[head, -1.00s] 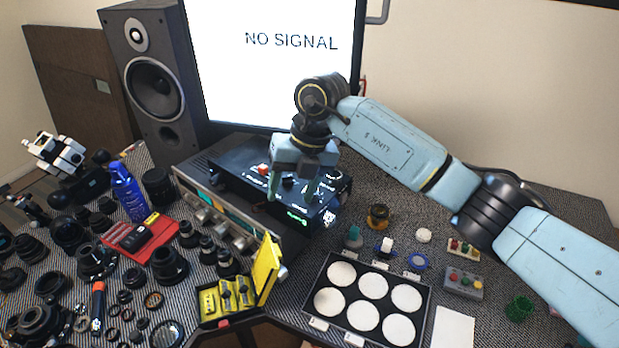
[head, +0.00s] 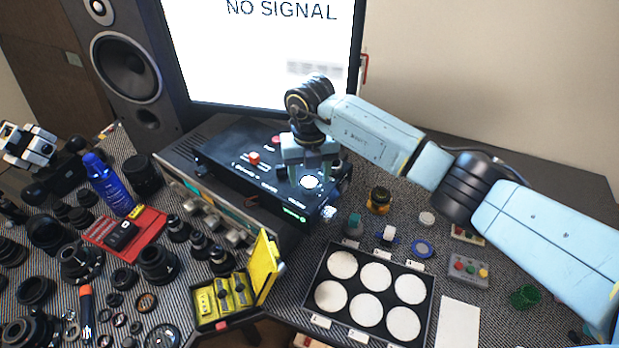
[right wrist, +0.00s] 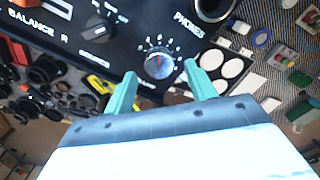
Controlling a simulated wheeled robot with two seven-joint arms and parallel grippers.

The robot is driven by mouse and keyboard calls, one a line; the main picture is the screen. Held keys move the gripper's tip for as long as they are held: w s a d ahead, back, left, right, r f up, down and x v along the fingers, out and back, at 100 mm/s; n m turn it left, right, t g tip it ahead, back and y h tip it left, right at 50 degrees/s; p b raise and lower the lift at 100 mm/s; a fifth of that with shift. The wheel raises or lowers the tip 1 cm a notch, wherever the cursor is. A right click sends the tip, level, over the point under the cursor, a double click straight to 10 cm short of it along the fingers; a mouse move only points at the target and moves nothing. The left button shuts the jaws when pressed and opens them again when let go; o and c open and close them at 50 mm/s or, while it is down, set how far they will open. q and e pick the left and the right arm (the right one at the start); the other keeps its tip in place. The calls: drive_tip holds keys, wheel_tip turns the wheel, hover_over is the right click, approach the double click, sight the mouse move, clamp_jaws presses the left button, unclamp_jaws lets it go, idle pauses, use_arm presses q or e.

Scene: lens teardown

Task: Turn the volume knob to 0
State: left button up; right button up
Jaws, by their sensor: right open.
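A silver knob with a red pointer line (right wrist: 159,65) sits on the black front panel, ringed by white tick marks and small numbers. In the right wrist view its pointer points roughly up. It shows as a bright disc (head: 310,182) in the head view. I cannot read a volume label beside it. My right gripper (head: 311,176) is open above the black box (head: 230,152). In the right wrist view its two teal fingers (right wrist: 158,85) stand either side of the knob and apart from it. My left gripper is not in view.
A darker knob (right wrist: 92,27) and a round socket (right wrist: 213,8) share the panel. A red button (head: 254,158) is on the box. A silver receiver (head: 200,205), monitor (head: 262,50), yellow case (head: 226,296) and tray of white discs (head: 318,318) stand around; lens parts crowd the left.

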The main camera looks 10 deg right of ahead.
drive_tip(key=shift+f, duration=0.65)
drive_tip(key=shift+w+f, duration=0.1)
drive_tip(key=shift+f, duration=0.35)
drive_tip(key=c, duration=1)
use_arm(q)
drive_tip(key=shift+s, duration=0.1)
